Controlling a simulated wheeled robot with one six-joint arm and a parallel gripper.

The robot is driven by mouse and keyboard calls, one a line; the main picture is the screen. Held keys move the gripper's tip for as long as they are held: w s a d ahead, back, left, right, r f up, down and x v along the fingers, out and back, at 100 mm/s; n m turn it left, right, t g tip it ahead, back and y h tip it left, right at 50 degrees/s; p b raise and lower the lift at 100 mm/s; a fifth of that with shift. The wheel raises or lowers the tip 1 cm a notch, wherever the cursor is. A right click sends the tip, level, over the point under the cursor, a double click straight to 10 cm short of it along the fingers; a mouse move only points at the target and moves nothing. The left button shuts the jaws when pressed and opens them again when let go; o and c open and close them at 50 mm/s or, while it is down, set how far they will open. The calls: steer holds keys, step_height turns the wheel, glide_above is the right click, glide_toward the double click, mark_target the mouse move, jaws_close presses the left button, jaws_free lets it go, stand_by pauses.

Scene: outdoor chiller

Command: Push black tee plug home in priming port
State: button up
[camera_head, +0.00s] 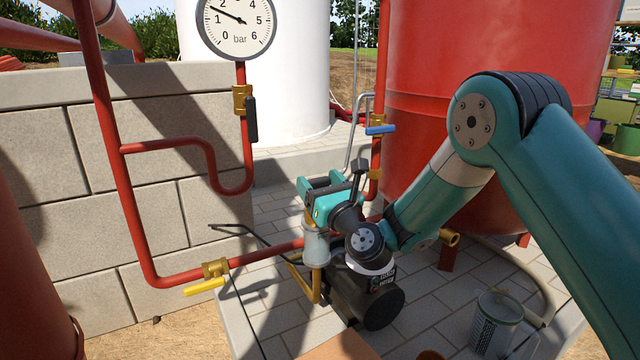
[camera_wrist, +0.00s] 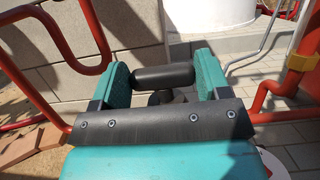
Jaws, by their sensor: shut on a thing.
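My gripper (camera_head: 333,190) is over the dark pump (camera_head: 368,305), beside the pale cylindrical housing (camera_head: 316,246). In the wrist view, its two teal fingers hold the black tee plug (camera_wrist: 163,77) by the ends of its crossbar. The bar lies level across the gap between the finger pads. A dark round part (camera_wrist: 159,98) shows just below the bar; I cannot tell whether it is the plug's stem or the port. The priming port is hidden, so how deep the plug sits cannot be seen.
A red pipe with a yellow-handled valve (camera_head: 206,286) runs to the pump from the left. A blue-handled valve (camera_head: 380,130) stands on a riser behind my gripper. A pressure gauge (camera_head: 238,22) is above left. A metal can (camera_head: 494,324) stands at the lower right on the paving.

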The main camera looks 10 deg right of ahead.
steer(key=shift+f+b, duration=0.45)
steer(key=shift+f, duration=0.15)
steer(key=o, duration=1.4)
steer(key=shift+r, duration=0.15)
step_height(320, 180, up, 7)
steer(key=p, duration=0.7)
steer(key=shift+p, duration=0.4)
steer(key=shift+b, duration=0.3)
